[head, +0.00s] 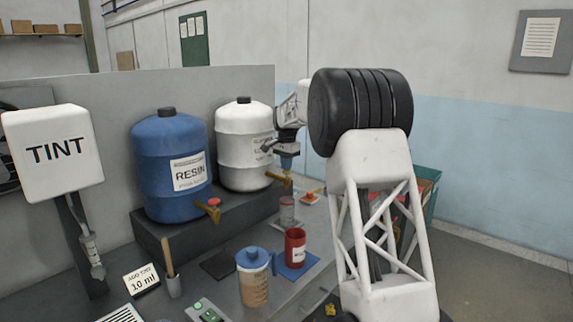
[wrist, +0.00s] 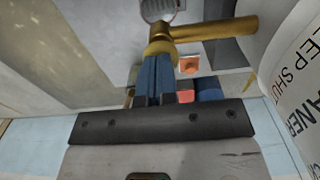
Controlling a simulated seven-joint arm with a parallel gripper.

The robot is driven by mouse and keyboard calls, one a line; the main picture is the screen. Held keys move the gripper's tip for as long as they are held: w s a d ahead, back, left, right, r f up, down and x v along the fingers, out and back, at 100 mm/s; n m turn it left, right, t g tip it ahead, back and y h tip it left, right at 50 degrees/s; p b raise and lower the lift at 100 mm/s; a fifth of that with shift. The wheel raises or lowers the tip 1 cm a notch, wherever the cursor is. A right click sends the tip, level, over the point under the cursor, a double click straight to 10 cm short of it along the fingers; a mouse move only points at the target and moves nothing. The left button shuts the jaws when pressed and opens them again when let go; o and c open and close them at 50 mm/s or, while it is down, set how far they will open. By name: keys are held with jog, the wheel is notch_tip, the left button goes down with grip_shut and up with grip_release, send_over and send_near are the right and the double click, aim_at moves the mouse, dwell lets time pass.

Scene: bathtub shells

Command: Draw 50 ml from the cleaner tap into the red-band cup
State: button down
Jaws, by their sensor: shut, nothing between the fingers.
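The cleaner tank (head: 243,150) is the white drum with a black cap on the dark bench step. Its brass tap (head: 277,178) juts out to the right and also shows in the wrist view (wrist: 215,29). My gripper (head: 287,164) is shut and empty, pointing down just above the tap's outer end. In the wrist view its blue fingers (wrist: 155,72) reach up to the tap; whether they touch it I cannot tell. A small clear cup with a reddish band (head: 287,212) stands upright below the tap. Its fill level is too small to read.
The blue resin drum (head: 172,170) with its red-handled tap (head: 213,208) stands to the left. A red cup (head: 295,247) on a blue mat (head: 311,262) and a blue-lidded jug (head: 253,282) stand in front. A small orange item (head: 308,197) lies behind the clear cup.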

aim_at(287, 172)
jog(key=shift+s+f, duration=0.1)
jog(key=shift+f, duration=1.6)
jog(key=shift+r, duration=0.1)
dwell(2.1)
notch_tip(287, 172, up, 16)
dwell(0.7)
dwell(1.2)
